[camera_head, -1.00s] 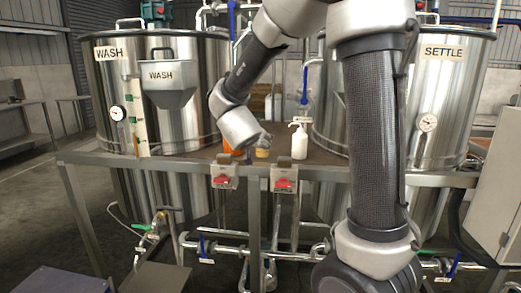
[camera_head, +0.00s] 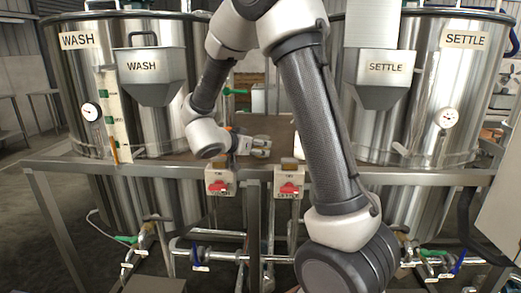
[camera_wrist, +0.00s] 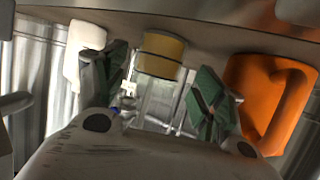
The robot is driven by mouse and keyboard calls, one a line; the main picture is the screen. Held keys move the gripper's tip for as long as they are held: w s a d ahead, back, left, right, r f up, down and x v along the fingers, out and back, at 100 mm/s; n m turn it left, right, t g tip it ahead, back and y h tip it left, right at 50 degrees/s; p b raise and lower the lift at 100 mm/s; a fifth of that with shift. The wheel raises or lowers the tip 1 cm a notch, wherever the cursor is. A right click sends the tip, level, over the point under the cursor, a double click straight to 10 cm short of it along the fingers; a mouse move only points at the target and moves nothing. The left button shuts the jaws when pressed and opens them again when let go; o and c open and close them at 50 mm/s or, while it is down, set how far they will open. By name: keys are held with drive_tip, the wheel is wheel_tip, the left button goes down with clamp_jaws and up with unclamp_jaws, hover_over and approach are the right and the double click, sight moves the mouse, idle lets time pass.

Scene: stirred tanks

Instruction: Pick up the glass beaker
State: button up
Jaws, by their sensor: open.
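The glass beaker (camera_wrist: 160,97) shows in the wrist view, which looks upside down. It is clear, with amber contents in the part nearest the tabletop. It stands between the two green-padded fingers of my gripper (camera_wrist: 162,80), with visible gaps on both sides. The fingers are open and do not appear to touch it. In the head view my gripper (camera_head: 263,148) lies low and level just above the tabletop, pointing right. I cannot make out the beaker clearly there.
In the wrist view a white bottle (camera_wrist: 84,48) is left of the beaker and an orange jug (camera_wrist: 268,95) is right, close to the fingers. Steel WASH (camera_head: 70,70) and SETTLE (camera_head: 465,75) tanks flank the table. Red switches (camera_head: 220,187) are on its front edge.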

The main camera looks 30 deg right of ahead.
sight(257, 147)
drive_tip(key=x, duration=0.4)
drive_tip(key=shift+w+d+f, duration=0.1)
drive_tip(key=shift+d+f, duration=0.15)
drive_tip(key=c, duration=1.1)
